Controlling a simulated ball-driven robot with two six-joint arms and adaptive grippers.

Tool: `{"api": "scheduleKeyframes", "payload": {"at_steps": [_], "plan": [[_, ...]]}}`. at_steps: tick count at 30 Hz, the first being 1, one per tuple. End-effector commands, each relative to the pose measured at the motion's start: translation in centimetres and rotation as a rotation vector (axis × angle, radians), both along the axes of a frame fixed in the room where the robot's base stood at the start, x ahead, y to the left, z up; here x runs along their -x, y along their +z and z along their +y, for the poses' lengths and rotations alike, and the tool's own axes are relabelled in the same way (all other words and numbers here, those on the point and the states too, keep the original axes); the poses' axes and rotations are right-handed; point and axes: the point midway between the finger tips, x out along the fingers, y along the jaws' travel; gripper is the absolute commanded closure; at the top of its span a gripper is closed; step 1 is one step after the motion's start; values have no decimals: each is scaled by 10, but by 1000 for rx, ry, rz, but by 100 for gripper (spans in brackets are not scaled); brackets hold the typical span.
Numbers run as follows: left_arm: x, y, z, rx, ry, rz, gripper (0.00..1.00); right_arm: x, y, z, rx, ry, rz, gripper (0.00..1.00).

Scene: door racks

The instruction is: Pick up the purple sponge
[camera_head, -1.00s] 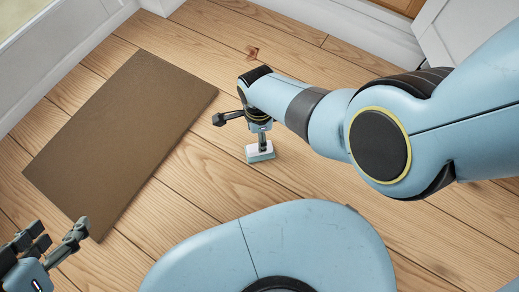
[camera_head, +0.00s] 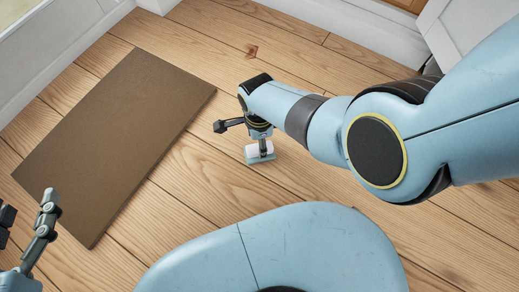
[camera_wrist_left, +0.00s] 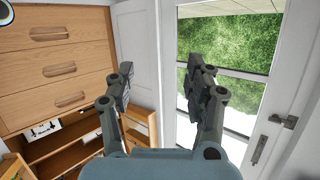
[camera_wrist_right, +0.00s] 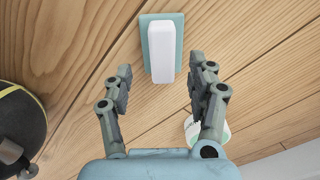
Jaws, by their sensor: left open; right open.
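No purple sponge shows in any view. A small block (camera_head: 252,158), white on top with a teal base, lies on the floor under my right gripper (camera_head: 243,136). In the right wrist view the block (camera_wrist_right: 164,50) lies just beyond the fingertips, roughly in line with the gap between them. The right gripper (camera_wrist_right: 160,80) is open with nothing between its fingers. In the head view one finger covers part of the block; I cannot tell if it touches. My left gripper (camera_wrist_left: 160,85) is open and empty, raised and facing drawers and a glass door.
A brown mat (camera_head: 110,130) lies on the wooden floor left of the block. A round white and green thing (camera_wrist_right: 222,132) is partly hidden behind a right finger. The left wrist view shows wooden drawers (camera_wrist_left: 58,70) and a glazed door (camera_wrist_left: 235,100).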

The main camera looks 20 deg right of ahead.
Motion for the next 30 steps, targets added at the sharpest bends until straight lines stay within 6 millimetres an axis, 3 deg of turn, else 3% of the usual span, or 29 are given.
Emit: {"api": "scheduleKeyframes", "payload": {"at_steps": [6,15,24,30], "plan": [[-31,42,-4,0,-21,-192,46,0,-11,-1,0,0,2,42],[-59,108,-12,-1,-53,-472,46,-2,-22,-2,0,0,2,42],[-68,179,-20,0,-92,-778,46,-2,-36,-2,0,0,2,42],[-63,215,-25,-2,-115,-940,46,-2,-42,-2,0,0,1,42]]}}
